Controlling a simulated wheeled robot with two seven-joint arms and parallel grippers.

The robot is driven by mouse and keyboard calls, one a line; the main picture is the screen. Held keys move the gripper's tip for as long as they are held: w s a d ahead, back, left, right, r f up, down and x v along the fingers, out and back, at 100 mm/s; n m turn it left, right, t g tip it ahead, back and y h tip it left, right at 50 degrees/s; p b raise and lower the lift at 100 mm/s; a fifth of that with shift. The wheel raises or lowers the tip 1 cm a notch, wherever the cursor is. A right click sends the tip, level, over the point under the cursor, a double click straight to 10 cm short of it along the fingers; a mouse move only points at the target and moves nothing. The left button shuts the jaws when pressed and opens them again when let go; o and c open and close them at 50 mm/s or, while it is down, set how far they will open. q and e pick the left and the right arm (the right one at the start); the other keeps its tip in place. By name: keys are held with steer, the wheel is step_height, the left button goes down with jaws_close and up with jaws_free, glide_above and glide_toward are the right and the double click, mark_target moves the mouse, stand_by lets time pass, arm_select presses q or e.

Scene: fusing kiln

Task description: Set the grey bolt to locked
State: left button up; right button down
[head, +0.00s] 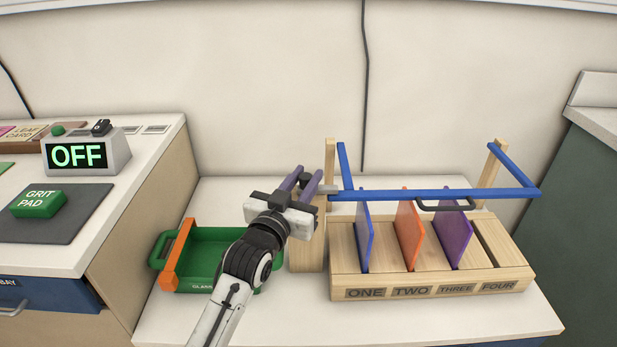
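The grey bolt (328,189) is a short bar at the left end of the blue bar frame (430,195), by the top of a wooden post. Its left part is hidden behind my gripper. My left gripper (308,174) is at the bolt's left end, with its two purple fingers apart. Whether the fingers touch the bolt, I cannot tell. My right gripper is not in view.
Blue (364,240), orange (408,235) and purple (453,238) panels stand in the rack. A green tray (215,240) with an orange handle sits left of the rack, partly behind my arm. A left counter holds an OFF display (88,153) and a green grit pad (38,203).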

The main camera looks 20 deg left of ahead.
arm_select(q)
steer(key=shift+o, duration=1.4)
steer(key=s, duration=1)
steer(key=shift+s+a, duration=0.15)
steer(key=s+d+f+m+g+h+p, duration=0.1)
steer(key=s+f+g, duration=0.3)
steer(key=s+f, duration=0.7)
steer(key=s+d+f+g+h+p, duration=0.1)
steer(key=s+d+f+g, duration=0.3)
steer(key=s+f, duration=0.8)
step_height(320, 180, down, 5)
steer(key=shift+d+r+m+g, duration=0.1)
steer(key=shift+d+m+g, duration=0.3)
steer(key=shift+g, duration=0.3)
steer(key=shift+w, duration=0.1)
